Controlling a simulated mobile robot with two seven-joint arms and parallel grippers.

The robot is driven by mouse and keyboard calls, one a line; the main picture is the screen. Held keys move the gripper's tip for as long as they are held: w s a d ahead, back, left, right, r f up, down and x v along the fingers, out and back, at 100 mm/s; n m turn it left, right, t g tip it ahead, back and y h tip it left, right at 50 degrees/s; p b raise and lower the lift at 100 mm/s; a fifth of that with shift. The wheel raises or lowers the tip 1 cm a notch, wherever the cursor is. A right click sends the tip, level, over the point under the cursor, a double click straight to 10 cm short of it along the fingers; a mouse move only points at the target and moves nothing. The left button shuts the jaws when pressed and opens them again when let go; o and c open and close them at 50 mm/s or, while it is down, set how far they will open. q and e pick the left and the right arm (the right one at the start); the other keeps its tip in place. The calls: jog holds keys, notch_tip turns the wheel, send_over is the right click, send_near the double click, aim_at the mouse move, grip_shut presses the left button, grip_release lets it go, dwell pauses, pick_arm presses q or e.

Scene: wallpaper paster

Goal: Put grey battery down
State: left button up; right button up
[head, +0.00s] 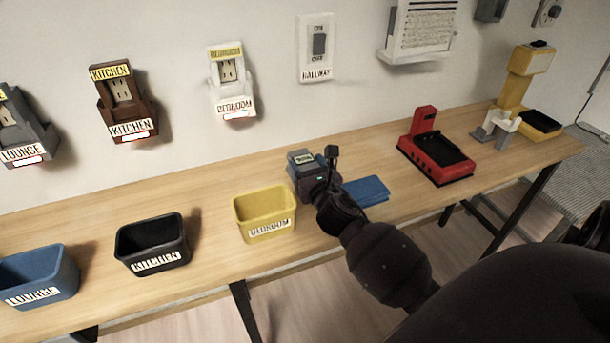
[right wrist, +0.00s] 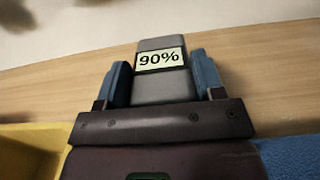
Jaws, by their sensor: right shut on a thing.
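The grey battery (right wrist: 164,88), with a "90%" label, is between the blue fingers of my right gripper (right wrist: 163,82) in the right wrist view. The fingers are shut on its two sides. In the head view my right gripper (head: 308,170) is over the wooden table, between the yellow bin and the blue pad, with the grey battery (head: 300,157) at its far end. Whether the battery touches the table is hard to tell. My left gripper is not in view.
A yellow BEDROOM bin (head: 264,213) stands left of the gripper, and a blue pad (head: 366,191) lies to its right. A black KITCHEN bin (head: 152,243) and blue LOUNGE bin (head: 40,276) are farther left. A red device (head: 436,148) stands farther right. Wall holders hang behind.

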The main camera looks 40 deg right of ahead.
jog(key=shift+f+b, duration=0.4)
jog(key=shift+f, duration=1)
jog(key=o, duration=1)
